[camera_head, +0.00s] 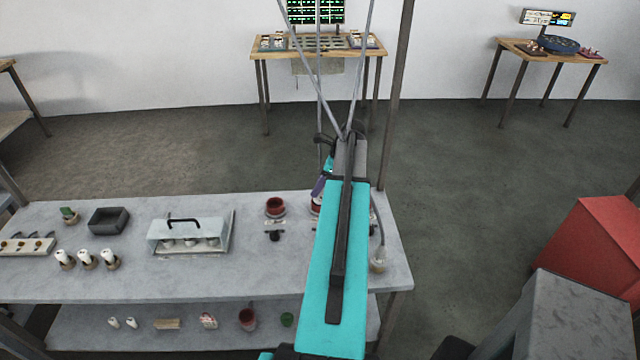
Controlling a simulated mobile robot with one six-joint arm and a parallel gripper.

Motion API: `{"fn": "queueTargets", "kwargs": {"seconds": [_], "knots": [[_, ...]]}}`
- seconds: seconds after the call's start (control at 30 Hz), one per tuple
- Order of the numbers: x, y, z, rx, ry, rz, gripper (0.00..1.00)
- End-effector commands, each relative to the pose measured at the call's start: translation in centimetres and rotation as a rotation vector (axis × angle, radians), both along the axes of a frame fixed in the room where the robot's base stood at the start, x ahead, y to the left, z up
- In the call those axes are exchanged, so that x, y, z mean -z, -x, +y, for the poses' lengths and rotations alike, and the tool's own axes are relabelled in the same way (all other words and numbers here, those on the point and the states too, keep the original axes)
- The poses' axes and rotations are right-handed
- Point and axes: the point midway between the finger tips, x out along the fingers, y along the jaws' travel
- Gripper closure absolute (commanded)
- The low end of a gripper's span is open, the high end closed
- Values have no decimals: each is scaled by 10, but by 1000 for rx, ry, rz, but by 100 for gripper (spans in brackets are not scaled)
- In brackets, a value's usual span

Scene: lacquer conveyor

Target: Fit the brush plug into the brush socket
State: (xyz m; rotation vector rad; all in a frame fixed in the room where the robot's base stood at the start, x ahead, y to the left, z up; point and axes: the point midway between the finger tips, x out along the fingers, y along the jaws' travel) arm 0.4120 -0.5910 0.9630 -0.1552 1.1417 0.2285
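A small beige fitting (378,264) with a thin grey cord rising from it sits near the right end of the grey table. I cannot tell whether it is the brush plug or the brush socket. The cord runs up behind my teal arm, where its other end is hidden. A purple piece (318,187) shows at the left edge of my arm, partly covered; I cannot tell what it belongs to. My gripper is hidden behind my arm, so its fingers and anything in them cannot be seen.
The grey table (120,282) holds a dark tray (109,220), a clear-lidded box (188,234), several white-topped bottles (87,259) and a red pot (275,207). A lower shelf carries small items.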

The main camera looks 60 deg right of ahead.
Motion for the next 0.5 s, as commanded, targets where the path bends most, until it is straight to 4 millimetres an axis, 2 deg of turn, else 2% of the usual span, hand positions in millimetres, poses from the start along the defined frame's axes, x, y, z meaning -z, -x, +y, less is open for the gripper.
{"fn": "queueTargets", "kwargs": {"seconds": [0.27, 0.5], "knots": [[-1, 1, 0, 0, 0, 0, 51], [-12, 6, -2, 1, 2, 0, 51]]}}
